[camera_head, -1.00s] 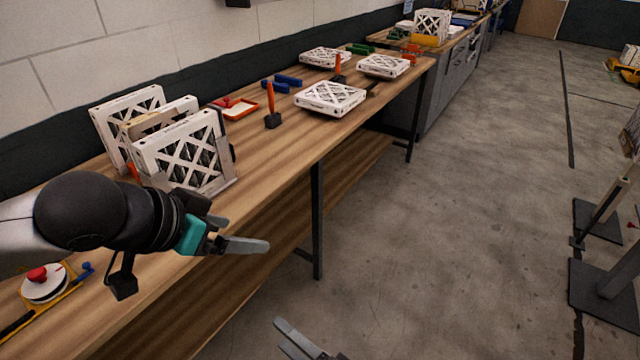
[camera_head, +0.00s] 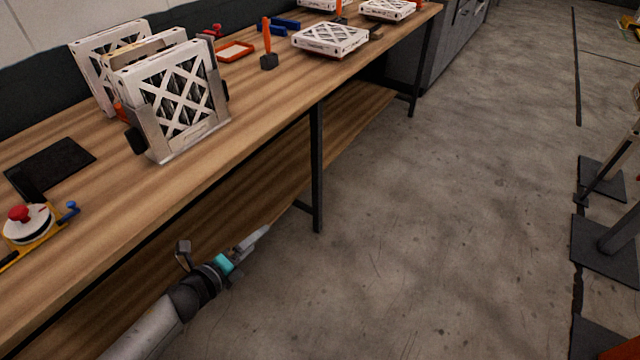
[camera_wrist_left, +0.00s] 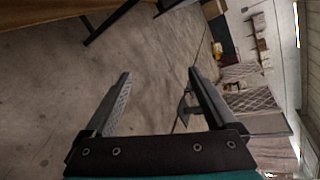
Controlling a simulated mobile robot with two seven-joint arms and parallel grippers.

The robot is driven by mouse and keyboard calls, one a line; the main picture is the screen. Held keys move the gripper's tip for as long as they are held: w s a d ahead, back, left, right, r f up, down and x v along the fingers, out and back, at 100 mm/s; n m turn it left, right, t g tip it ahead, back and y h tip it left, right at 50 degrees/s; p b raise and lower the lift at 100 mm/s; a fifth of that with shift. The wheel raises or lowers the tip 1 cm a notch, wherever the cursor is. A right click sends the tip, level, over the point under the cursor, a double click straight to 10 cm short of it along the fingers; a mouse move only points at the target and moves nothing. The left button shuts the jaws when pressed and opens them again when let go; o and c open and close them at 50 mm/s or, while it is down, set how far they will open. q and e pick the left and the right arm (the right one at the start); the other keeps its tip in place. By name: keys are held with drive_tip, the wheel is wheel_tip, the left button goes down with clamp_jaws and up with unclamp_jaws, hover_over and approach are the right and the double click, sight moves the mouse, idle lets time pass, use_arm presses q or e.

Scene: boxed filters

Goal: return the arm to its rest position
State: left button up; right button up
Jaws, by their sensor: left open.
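My left arm comes in from the lower left in the head view. Its left gripper (camera_head: 252,244) is low, in front of the wooden workbench (camera_head: 260,128) and below its top. In the left wrist view the left gripper (camera_wrist_left: 160,82) has its two fingers wide apart, with only floor and background between them. It holds nothing. My right gripper is not seen in the current frames.
Boxed filters (camera_head: 172,98) stand upright in a holder on the bench. Another filter (camera_head: 330,38) lies flat farther back. A black bench leg (camera_head: 317,165) is close to my left gripper.

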use_arm(q)
drive_tip(key=s+a+f+n+g+y+b, duration=0.1)
drive_tip(key=s+a+f+n+g+y, duration=0.15)
drive_tip(key=s+f+n, duration=0.7)
drive_tip(key=s+a+f+n+g+y+b, duration=0.1)
drive_tip(key=s+a+f+n+g+y, duration=0.15)
drive_tip(key=s+f+n, duration=0.65)
drive_tip(key=s+f+n+g, duration=0.2)
drive_tip(key=s+f, duration=0.2)
drive_tip(key=s, duration=0.4)
drive_tip(key=s+d+f+n+g+y+b, duration=0.1)
drive_tip(key=s+f+n+g, duration=0.1)
drive_tip(key=s+f, duration=0.3)
drive_tip(key=s+f+n+g, duration=0.2)
drive_tip(key=s+f, duration=0.3)
drive_tip(key=s, duration=0.7)
drive_tip(key=shift+s+d+f+n+y+b, duration=0.25)
drive_tip(key=shift+d+n+y+b, duration=0.1)
drive_tip(key=shift+n, duration=0.5)
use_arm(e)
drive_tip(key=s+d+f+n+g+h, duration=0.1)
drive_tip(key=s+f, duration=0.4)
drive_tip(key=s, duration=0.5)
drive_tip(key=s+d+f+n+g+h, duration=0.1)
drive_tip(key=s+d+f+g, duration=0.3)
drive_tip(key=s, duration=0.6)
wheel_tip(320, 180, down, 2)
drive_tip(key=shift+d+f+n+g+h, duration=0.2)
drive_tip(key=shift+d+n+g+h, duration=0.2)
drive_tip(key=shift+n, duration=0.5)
